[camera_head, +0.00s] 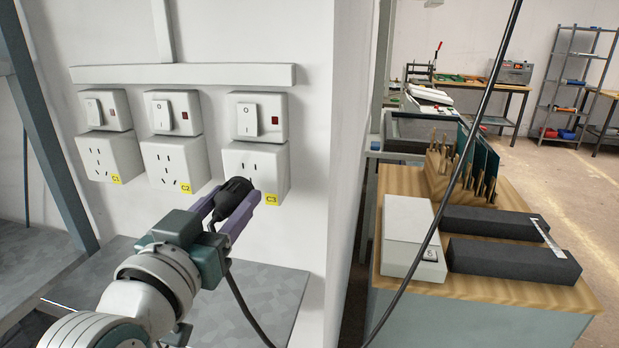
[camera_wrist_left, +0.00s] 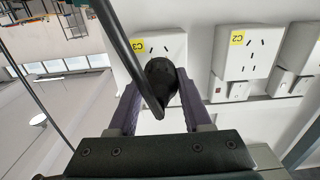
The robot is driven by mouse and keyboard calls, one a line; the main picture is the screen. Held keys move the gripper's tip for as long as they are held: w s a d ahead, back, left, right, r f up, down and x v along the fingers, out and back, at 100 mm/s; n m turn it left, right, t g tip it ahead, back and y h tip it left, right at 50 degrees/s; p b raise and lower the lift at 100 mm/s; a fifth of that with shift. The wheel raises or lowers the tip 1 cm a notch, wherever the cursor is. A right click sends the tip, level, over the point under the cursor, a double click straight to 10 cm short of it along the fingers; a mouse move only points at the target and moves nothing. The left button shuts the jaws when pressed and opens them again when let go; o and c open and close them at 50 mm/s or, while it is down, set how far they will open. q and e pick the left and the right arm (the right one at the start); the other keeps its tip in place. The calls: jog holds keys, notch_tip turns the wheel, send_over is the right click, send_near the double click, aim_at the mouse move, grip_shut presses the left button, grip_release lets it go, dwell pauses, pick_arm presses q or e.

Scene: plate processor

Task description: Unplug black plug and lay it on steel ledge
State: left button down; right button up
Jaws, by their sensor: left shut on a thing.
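The black plug (camera_head: 234,196) is at the lower face of the right-hand socket C3 (camera_head: 278,172). My left gripper (camera_head: 239,193) has its two purple fingers shut on the plug's sides. The plug also shows between the fingers in the left wrist view (camera_wrist_left: 160,78), in front of socket C3 (camera_wrist_left: 170,46). Its pins are hidden, so I cannot tell how deep they sit. Its black cable (camera_head: 242,303) hangs down past the gripper. The grey steel ledge (camera_head: 283,290) lies below the sockets, partly hidden by my left arm. My right gripper is not in view.
Sockets C1 (camera_head: 104,157) and C2 (camera_head: 170,164) are empty, to the left of C3. Switches sit above each socket. The ledge is bare right of my arm. A wooden-topped cabinet (camera_head: 480,292) with a white box and dark blocks stands beyond the wall's edge.

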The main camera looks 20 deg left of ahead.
pick_arm(q)
jog(key=shift+s+p, duration=0.7)
jog(key=shift+s, duration=0.75)
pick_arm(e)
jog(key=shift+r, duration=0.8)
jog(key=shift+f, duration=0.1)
